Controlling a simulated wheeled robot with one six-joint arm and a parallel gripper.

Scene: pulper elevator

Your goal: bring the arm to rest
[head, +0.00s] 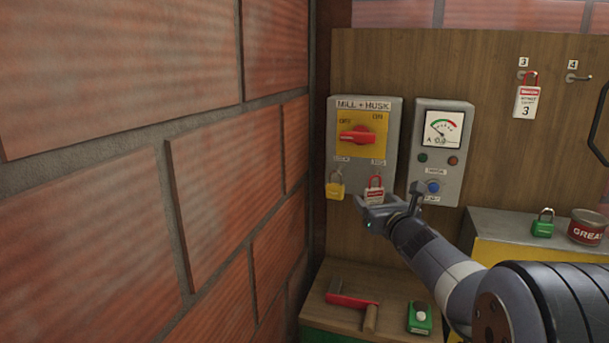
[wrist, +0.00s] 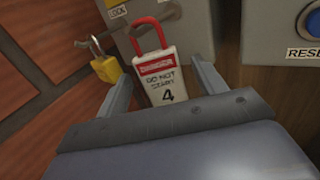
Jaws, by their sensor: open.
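My gripper (head: 389,197) is in front of the lower edge of the grey MILL + HUSK switch box (head: 340,120). In the wrist view its two fingers (wrist: 163,88) are apart. A red-shackled padlock with a white DO NOT START label numbered 4 (wrist: 165,77) hangs from the box and appears between the fingers; I cannot tell whether they touch it. It also shows in the head view (head: 374,187), partly behind my gripper. The red rotary handle (head: 357,136) lies level, towards OFF.
A yellow padlock (head: 335,187) hangs left of the red one. The meter box (head: 441,150) with a blue button (head: 432,187) is close on the right. A brick wall (head: 140,170) fills the left.

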